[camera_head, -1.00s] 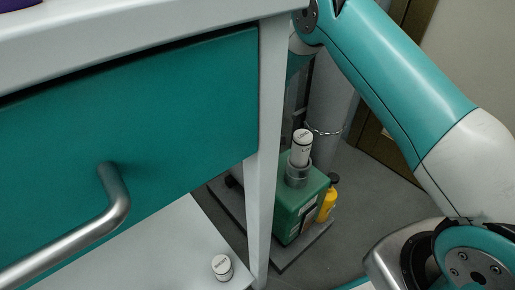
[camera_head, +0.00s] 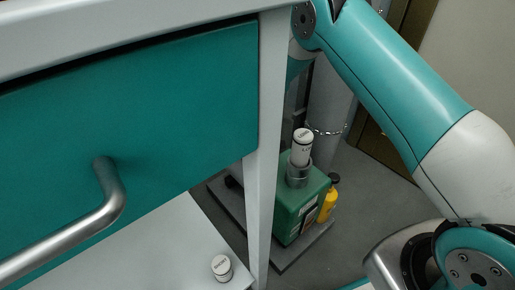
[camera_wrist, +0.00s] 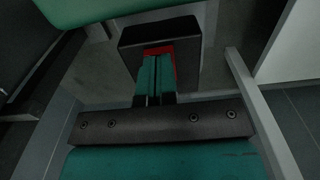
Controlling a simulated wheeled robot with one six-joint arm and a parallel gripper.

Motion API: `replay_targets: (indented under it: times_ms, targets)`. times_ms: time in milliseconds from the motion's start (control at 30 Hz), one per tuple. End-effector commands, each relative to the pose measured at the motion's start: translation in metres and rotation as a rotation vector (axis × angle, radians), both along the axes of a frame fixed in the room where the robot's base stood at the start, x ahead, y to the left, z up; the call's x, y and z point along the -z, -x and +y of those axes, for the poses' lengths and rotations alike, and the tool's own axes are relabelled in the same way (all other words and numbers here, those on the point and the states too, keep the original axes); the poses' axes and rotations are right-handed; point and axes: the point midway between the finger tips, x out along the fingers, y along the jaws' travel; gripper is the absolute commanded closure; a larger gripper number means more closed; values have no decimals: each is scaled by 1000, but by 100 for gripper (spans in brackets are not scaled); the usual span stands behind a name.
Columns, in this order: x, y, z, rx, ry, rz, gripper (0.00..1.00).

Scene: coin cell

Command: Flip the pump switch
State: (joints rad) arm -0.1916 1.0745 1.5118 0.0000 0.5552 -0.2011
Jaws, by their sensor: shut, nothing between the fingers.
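My gripper (camera_wrist: 157,58) shows in the wrist view, its two teal fingers closed side by side with nothing between them. The fingertips lie over a red switch (camera_wrist: 158,49) on a black box (camera_wrist: 158,33). The fingers hide most of the red part, so I cannot tell its position or whether they touch it. In the head view the green pump (camera_head: 289,213) stands on a dark base on the floor, behind a cabinet leg. Neither my gripper nor the red switch can be made out in that view.
A cabinet with a teal drawer (camera_head: 140,130) and metal handle (camera_head: 113,205) fills the left. A labelled white vial (camera_head: 221,268) stands on the shelf below. A yellow bottle (camera_head: 327,206) is beside the pump. A pale post (camera_wrist: 262,112) runs close right of my gripper.

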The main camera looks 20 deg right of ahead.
Motion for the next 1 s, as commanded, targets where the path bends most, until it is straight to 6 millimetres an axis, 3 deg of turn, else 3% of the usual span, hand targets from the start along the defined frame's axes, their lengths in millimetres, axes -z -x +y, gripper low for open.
replay_targets:
  times_ms: [467,1000]
  targets:
    - [4,0,0,0,0,0,100]
    - [-39,0,0,0,0,0,100]
